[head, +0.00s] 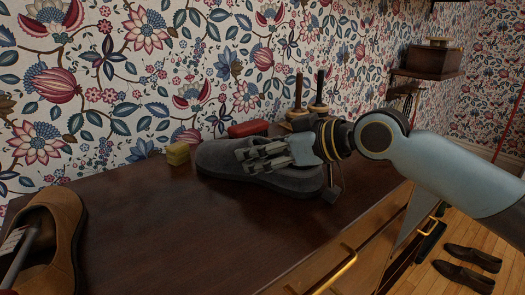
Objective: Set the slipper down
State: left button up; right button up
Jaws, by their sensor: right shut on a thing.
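The grey slipper (222,158) is over the middle of the dark wooden cabinet top (170,225), lying roughly level with one end to the left. Its sole is on or very close to the wood; I cannot tell whether it touches. My right gripper (262,157) reaches in from the right and is shut on the slipper's upper side. The gripper covers part of the slipper's right half.
A yellow block (178,154) and a red object (248,128) stand near the wall behind the slipper. Upright dark-handled items (320,92) stand behind the gripper. A brown shoe (62,240) is at the front left. The cabinet top between is clear. Dark shoes (468,268) lie on the floor.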

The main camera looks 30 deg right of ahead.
jog(key=o, duration=1.3)
jog(key=shift+f, duration=0.1)
